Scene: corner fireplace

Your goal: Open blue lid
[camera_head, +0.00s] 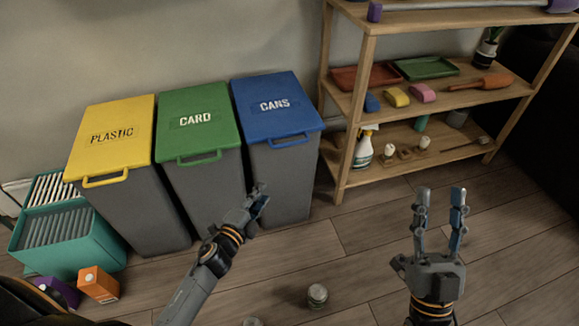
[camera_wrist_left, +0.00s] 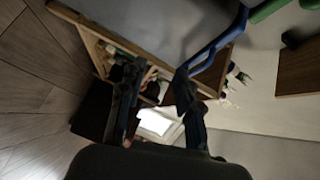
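The blue lid (camera_head: 277,107), marked CANS, lies closed on the rightmost of three grey bins (camera_head: 283,180). Its blue handle (camera_head: 288,140) sticks out at the front edge. The handle also shows in the left wrist view (camera_wrist_left: 212,48), above and beyond the fingers. My left gripper (camera_head: 260,192) is in front of the blue-lidded bin, below the handle and apart from it. In the left wrist view its two fingers (camera_wrist_left: 155,88) are spread with nothing held between them. My right gripper (camera_head: 440,192) is open and empty over the floor, to the right.
Bins with a green lid (camera_head: 196,119) and a yellow lid (camera_head: 110,135) stand to the left. A wooden shelf (camera_head: 341,150) with a spray bottle (camera_head: 364,148) and tools stands close on the right. A can (camera_head: 317,295) stands on the floor. Floor between my arms is mostly clear.

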